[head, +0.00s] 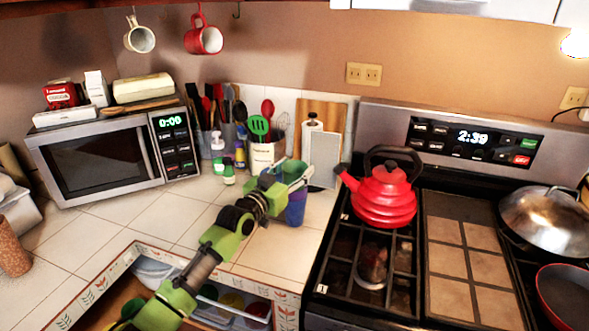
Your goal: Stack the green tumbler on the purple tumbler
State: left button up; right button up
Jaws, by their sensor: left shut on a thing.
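The green tumbler (293,169) is at the far end of my left arm, in the middle of the head view. My left gripper (284,183) is shut on it and covers part of it. The purple tumbler (297,208) shows directly below the green one, on the tiled counter. The gripper hides part of its left side. The two tumblers overlap in the picture; I cannot tell whether they touch. My right gripper is not in view.
A utensil crock (267,157) and small bottles (228,170) stand close behind the tumblers. The stove with a red kettle (384,196) is to the right. A microwave (115,152) is at left. An open drawer (235,305) lies below the counter edge. Tiles left of my gripper are clear.

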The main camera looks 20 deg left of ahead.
pick_arm(q)
jog(key=o, duration=1.3)
jog(key=shift+c, duration=0.2)
jog(key=shift+r+p, duration=0.25)
jog(key=shift+p, duration=0.05)
jog(key=shift+r+p, duration=0.4)
jog(key=shift+r, duration=0.05)
jog(key=b+v, duration=0.2)
jog(key=v, duration=1)
